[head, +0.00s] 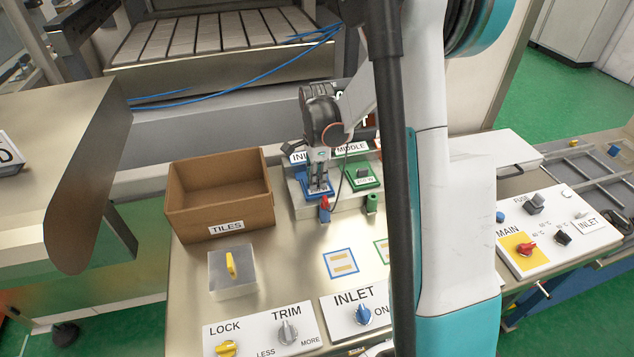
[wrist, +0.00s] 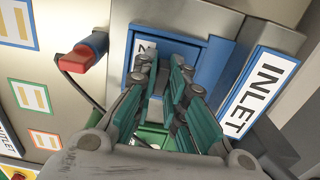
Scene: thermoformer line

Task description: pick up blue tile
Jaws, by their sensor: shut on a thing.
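The blue tile (head: 306,190) sits in the left place of a small metal station under the INLET label (head: 298,157). It also shows in the wrist view as a blue plate (wrist: 184,50) with a partly hidden white label. My gripper (head: 318,186) points down over the tile, with its fingers close together at its middle. In the wrist view my gripper (wrist: 163,84) is shut on the tile's grip part, which the fingers mostly hide. I see no clear gap between the tile and the station.
A green tile (head: 369,181) sits just right, under the MIDDLE label. A red plug (head: 325,205) and a green plug (head: 372,203) stand at the station's front. The open TILES box (head: 216,218) is to the left. Bare metal tabletop lies in front, with outlined marks and control panels.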

